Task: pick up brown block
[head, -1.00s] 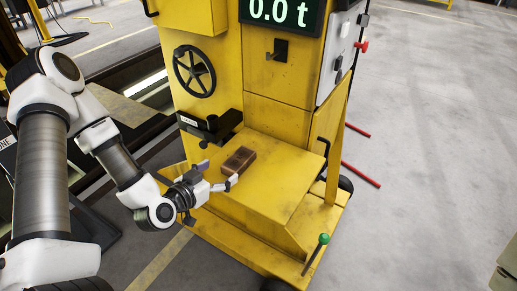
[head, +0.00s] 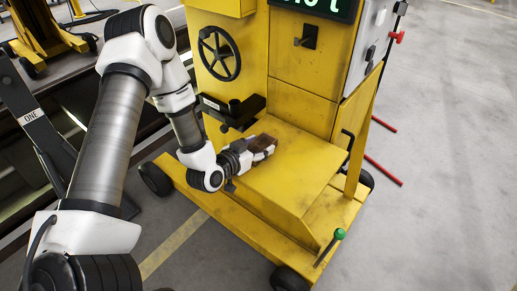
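The brown block (head: 263,141) lies on the yellow ledge of the lifting machine, close to its back wall. My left gripper (head: 262,150) reaches in from the left, low over the ledge and right at the block. One pale finger shows along the block's near side; the far finger is hard to make out. The gripper hides part of the block, and I cannot tell whether the fingers press on it. My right gripper is not in view.
A black bracket (head: 232,110) sticks out above the ledge, close to my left wrist. A handwheel (head: 219,54) is above it. A green-knobbed lever (head: 339,234) stands at the front right. The ledge's right part is clear.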

